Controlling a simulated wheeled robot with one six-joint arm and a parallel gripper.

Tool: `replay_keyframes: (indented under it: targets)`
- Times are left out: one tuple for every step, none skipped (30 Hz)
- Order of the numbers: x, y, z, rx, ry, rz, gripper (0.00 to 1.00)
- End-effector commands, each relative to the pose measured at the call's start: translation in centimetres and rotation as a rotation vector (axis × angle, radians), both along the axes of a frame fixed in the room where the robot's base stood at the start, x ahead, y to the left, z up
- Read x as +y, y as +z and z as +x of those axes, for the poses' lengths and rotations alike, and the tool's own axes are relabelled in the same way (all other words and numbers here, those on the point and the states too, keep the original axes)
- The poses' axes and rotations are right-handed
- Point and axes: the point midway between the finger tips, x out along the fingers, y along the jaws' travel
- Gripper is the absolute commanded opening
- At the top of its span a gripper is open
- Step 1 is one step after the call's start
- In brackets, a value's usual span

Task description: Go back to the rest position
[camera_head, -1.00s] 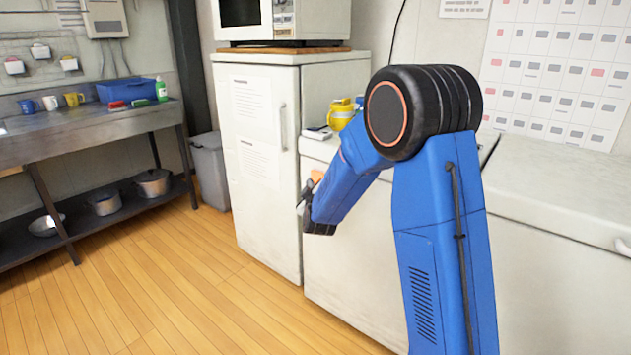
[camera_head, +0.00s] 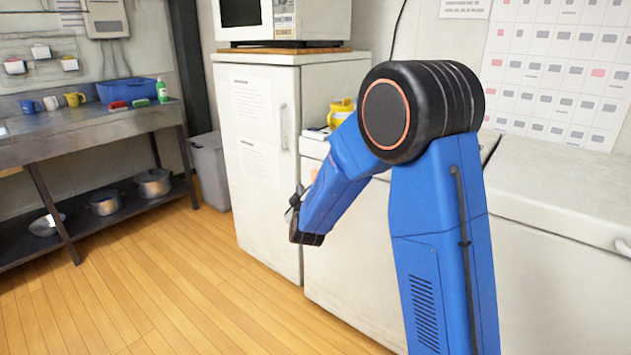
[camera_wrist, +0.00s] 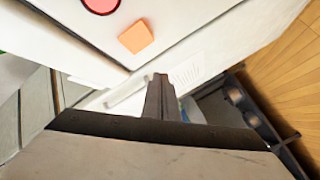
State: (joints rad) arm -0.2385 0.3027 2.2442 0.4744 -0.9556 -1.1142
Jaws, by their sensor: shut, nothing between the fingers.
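My gripper (camera_wrist: 160,82) is shut and empty in the wrist view, its fingers together in the middle of the picture. In the head view my blue arm bends down to the left, in front of the white counter and beside the white refrigerator. The gripper end (camera_head: 295,205) shows there only as small dark parts at the edge of the forearm, mostly hidden. In the wrist view an orange block (camera_wrist: 136,37) lies on a white surface, apart from my fingers. A red round thing (camera_wrist: 101,5) is cut off by the top edge.
The white refrigerator (camera_head: 235,165) stands close to my gripper. A yellow cup (camera_head: 341,110) is on the white counter (camera_head: 550,185) behind my arm. A metal table (camera_head: 95,130) with mugs and a blue bin is at the left. The wooden floor (camera_head: 180,290) is clear.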

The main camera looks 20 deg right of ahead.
Motion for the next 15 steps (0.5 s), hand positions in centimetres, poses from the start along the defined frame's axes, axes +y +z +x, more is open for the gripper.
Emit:
replay_keyframes:
  targets:
    - [0.0, 0.0, 0.0, 0.001, 0.001, 0.001, 0.0]
    - [0.0, 0.1, -0.1, 0.001, 0.001, 0.003, 0.0]
    - [0.0, 0.3, -0.2, 0.004, 0.004, 0.009, 0.0]
    - [-0.1, 0.4, -0.3, 0.008, 0.007, 0.016, 0.0]
    - [-0.1, 0.6, -0.5, 0.015, 0.011, 0.026, 0.0]
    - [-0.1, 0.9, -0.9, 0.025, 0.017, 0.042, 0.0]
    - [-0.2, 1.3, -1.2, 0.034, 0.023, 0.058, 0.0]
    - [-0.2, 1.6, -1.6, 0.046, 0.03, 0.076, 0.0]
    - [-0.3, 2.1, -2.2, 0.062, 0.039, 0.101, 0.0]
    - [-0.4, 2.4, -2.7, 0.077, 0.046, 0.121, 0.0]
    - [-0.4, 2.7, -3.3, 0.093, 0.053, 0.143, 0.0]
    - [-0.4, 3.1, -4.1, 0.116, 0.064, 0.169, 0.0]
    - [-0.5, 3.4, -4.7, 0.133, 0.071, 0.19, 0.0]
    - [-0.5, 3.6, -5.4, 0.15, 0.077, 0.211, 0.0]
    - [-0.6, 4.0, -6.2, 0.171, 0.084, 0.236, 0.0]
